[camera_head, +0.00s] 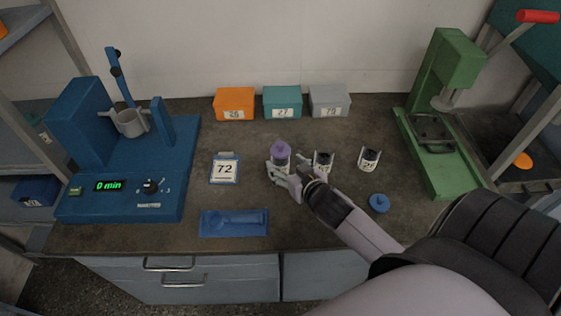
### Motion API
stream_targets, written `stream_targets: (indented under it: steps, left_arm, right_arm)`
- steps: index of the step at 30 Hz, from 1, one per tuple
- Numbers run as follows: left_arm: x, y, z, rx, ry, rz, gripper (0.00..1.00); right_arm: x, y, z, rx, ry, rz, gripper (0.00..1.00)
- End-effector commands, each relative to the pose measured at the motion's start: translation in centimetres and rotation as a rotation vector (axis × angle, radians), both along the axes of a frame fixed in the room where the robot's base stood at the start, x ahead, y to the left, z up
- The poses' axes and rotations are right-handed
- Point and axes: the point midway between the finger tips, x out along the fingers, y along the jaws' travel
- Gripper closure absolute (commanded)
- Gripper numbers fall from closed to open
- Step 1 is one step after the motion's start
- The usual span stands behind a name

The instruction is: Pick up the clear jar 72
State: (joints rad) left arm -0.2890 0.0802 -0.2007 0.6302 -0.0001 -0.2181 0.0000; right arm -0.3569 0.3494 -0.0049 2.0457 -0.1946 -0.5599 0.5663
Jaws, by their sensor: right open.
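A clear jar with a purple lid (281,150) stands upright on the bench. Its label is mostly hidden by my gripper, so I cannot read its number. My right gripper (281,168) is open at the front of this jar, its fingers on either side of the lower part; I cannot tell whether they touch it. Another clear jar with dark contents (323,158) stands just right, partly behind my gripper. A third clear jar (370,158) stands further right. A card reading 72 (224,169) is left of the purple-lidded jar. My left gripper is not in view.
A blue shaker reading 0 min (70,130) stands left and a green press (440,150) right. Orange (234,91), teal (282,89) and grey (329,90) boxes line the back. A blue spoon tray (206,228) and loose blue lid (379,203) lie in front.

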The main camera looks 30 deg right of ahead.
Motion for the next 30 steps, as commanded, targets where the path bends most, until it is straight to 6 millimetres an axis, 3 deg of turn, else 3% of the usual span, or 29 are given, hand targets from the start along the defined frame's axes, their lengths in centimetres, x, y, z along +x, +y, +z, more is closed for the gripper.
stream_targets:
  steps: [8,17,30]
  left_arm:
    - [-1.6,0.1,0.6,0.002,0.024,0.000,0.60]
    - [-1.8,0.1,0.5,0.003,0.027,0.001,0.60]
    - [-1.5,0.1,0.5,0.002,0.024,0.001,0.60]
  right_arm:
    - [3.5,-0.4,-1.3,-0.001,-0.001,0.001,0.37]
    - [4.0,-0.5,-1.6,0.000,0.001,0.001,0.37]
    - [3.9,-0.5,-1.6,0.000,0.001,0.001,0.65]
